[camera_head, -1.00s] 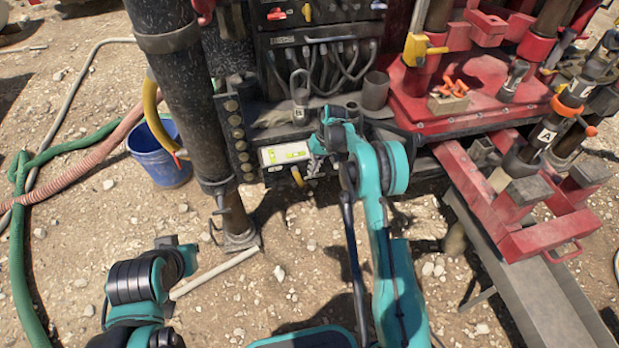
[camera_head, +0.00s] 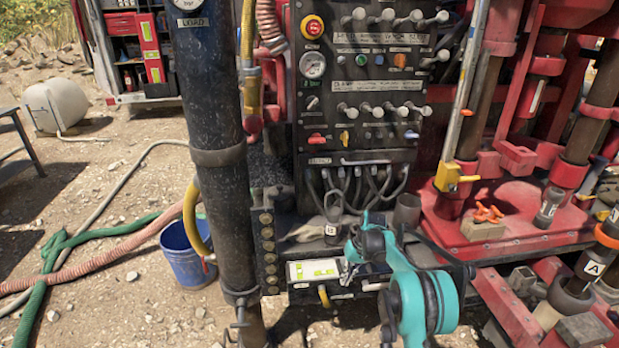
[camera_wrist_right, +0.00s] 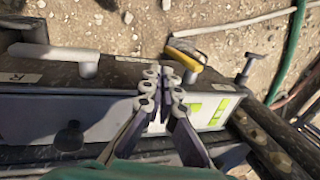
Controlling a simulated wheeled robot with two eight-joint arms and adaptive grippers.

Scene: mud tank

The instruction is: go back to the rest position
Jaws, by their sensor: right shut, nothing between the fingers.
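My right gripper (camera_head: 347,272) is shut and empty. In the head view it is at the front of the drill rig, by a white panel with yellow-green labels (camera_head: 313,271). In the right wrist view the shut fingertips (camera_wrist_right: 168,74) are in front of the same panel (camera_wrist_right: 212,112), with nothing between them. I cannot tell whether they touch it. My teal right arm comes up from the bottom of the head view. My left gripper is not in view.
The control panel (camera_head: 366,82) with levers and a red button stands above the gripper. A thick dark post (camera_head: 212,110) stands left of it. A blue bucket (camera_head: 187,262) and a green hose (camera_head: 40,290) lie left on stony ground. The red rig base (camera_head: 520,215) is at right.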

